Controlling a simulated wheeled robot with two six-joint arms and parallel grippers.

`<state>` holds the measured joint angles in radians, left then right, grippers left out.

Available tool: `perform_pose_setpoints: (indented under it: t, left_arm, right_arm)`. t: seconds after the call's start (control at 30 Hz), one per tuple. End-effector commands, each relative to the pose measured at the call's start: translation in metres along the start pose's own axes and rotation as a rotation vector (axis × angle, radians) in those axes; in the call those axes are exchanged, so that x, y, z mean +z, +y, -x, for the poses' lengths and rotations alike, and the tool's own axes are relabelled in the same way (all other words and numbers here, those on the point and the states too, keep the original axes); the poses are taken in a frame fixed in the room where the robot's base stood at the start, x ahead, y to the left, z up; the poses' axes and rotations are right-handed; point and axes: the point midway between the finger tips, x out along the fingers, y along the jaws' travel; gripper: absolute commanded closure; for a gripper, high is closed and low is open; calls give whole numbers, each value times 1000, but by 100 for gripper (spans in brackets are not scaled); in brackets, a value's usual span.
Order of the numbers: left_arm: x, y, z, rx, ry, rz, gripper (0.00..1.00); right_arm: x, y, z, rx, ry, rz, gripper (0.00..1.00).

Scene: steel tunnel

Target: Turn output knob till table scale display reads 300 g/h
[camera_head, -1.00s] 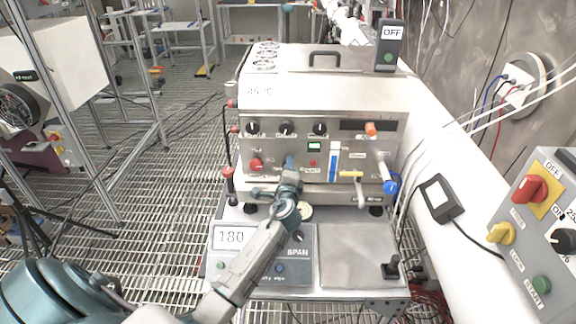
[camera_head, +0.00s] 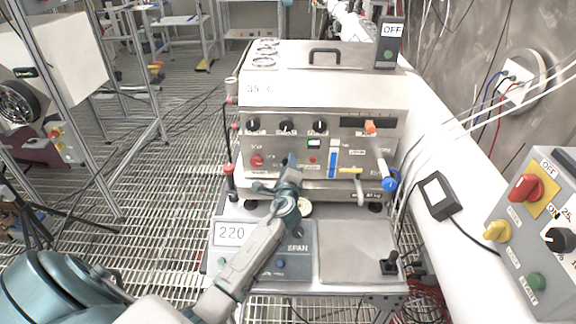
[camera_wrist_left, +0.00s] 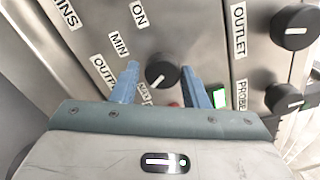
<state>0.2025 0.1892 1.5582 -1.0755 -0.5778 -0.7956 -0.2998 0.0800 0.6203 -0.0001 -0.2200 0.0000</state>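The table scale (camera_head: 298,268) stands in front of the steel machine (camera_head: 300,95); its display (camera_head: 231,233) reads 220. My left gripper (camera_head: 289,162) reaches up to the machine's front panel and hides the output knob in the head view. In the left wrist view, the black output knob (camera_wrist_left: 162,70) sits between the two blue fingertips of my left gripper (camera_wrist_left: 160,80). Labels beside it read MIN, ON and a partly covered OUTPUT. A narrow gap seems to show at the left finger; whether the fingers press on the knob I cannot tell. My right gripper is out of view.
Other black knobs (camera_head: 286,127) line the panel's upper row. Right of the output knob are a lit green display (camera_head: 314,143) and a lever with a blue end (camera_head: 389,183). A control box (camera_head: 535,230) stands at far right.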

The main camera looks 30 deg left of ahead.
Motion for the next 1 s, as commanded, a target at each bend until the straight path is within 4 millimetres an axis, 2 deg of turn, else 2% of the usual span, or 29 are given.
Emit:
perform_pose_setpoints:
  t: [0.03,0.07,0.33,0.47,0.57,0.8,1.0]
  left_arm:
    - [0,1,0,1,0,0,48]
    - [0,0,0,0,0,0,44]
    - [0,-1,0,-2,-1,1,44]
    - [-1,0,8,-2,0,2,44]
    - [-1,1,23,-2,0,3,44]
    - [-2,2,72,-2,0,3,44]
    - [-1,1,100,-1,0,2,44]
  right_arm:
    - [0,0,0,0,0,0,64]
    - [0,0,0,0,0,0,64]
    - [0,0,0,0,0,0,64]
    - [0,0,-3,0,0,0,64]
    - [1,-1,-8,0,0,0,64]
    - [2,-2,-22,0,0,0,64]
    - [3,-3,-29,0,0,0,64]
